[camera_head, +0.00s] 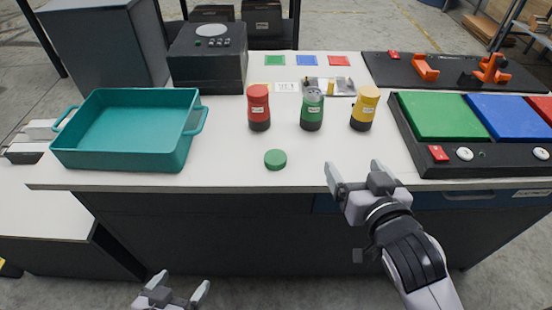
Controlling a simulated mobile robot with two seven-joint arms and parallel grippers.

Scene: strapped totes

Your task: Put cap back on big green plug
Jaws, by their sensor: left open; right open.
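The big green plug (312,112) stands upright near the middle of the white table, with its grey top uncovered. A round green cap (275,159) lies flat near the table's front edge, in front and to the left of the plug, apart from it. My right gripper (352,168) is open and empty at the front edge, to the right of the cap. My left gripper (182,286) is open and empty, low at the bottom of the view, in front of and below the table edge.
A red plug (259,108) and a yellow plug (364,109) stand either side of the green one. A teal tray (120,158) is at the left, and a black panel with coloured pads (442,114) is at the right. A dark box (208,62) stands behind.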

